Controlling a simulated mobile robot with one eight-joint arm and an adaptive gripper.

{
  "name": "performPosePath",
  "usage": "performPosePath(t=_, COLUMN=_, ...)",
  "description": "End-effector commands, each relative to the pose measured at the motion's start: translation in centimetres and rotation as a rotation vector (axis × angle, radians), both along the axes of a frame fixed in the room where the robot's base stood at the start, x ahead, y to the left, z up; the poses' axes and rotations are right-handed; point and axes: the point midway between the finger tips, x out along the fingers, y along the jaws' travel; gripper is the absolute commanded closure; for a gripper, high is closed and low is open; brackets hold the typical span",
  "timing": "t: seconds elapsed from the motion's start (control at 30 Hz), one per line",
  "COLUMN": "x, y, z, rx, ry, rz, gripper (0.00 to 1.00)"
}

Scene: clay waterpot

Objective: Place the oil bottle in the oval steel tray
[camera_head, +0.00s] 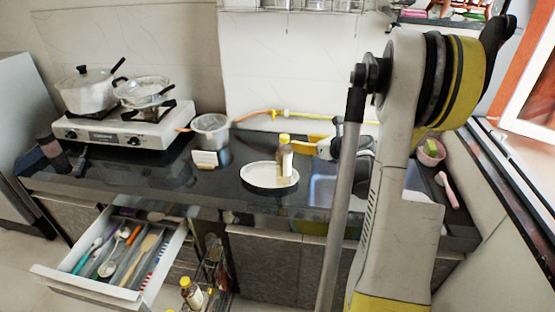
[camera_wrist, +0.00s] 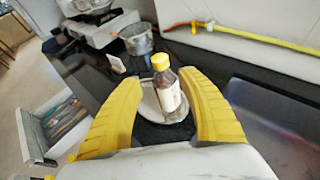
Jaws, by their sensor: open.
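The oil bottle (camera_head: 286,161), with a yellow cap and pale label, stands upright at the right part of the oval steel tray (camera_head: 256,184) on the dark counter. In the wrist view the bottle (camera_wrist: 168,93) appears between the two yellow fingers of my gripper (camera_wrist: 161,75), with visible space on both sides. The tray (camera_wrist: 147,104) shows behind and beside it. In the head view my gripper (camera_head: 306,146) is just right of the bottle, open.
A steel pot (camera_head: 211,131) and a small white card (camera_head: 205,159) stand left of the tray. A stove (camera_head: 128,134) with pans is farther left. An open cutlery drawer (camera_head: 110,285) juts out below. Another yellow-capped bottle (camera_head: 191,293) is in the lower rack. A yellow hose (camera_head: 310,114) runs along the wall.

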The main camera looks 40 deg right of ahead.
Motion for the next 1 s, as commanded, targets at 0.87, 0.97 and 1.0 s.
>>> performPosePath(t=0.87, x=-14.9, y=39.2, z=6.9, rx=-2.169, ry=0.18, rz=1.734, gripper=0.52)
performPosePath(t=0.97, x=-17.2, y=40.1, z=6.5, rx=-2.355, ry=0.136, rz=1.874, gripper=0.52)
performPosePath(t=1.0, x=-17.8, y=40.3, z=6.4, rx=-2.406, ry=0.122, rz=1.913, gripper=0.52)
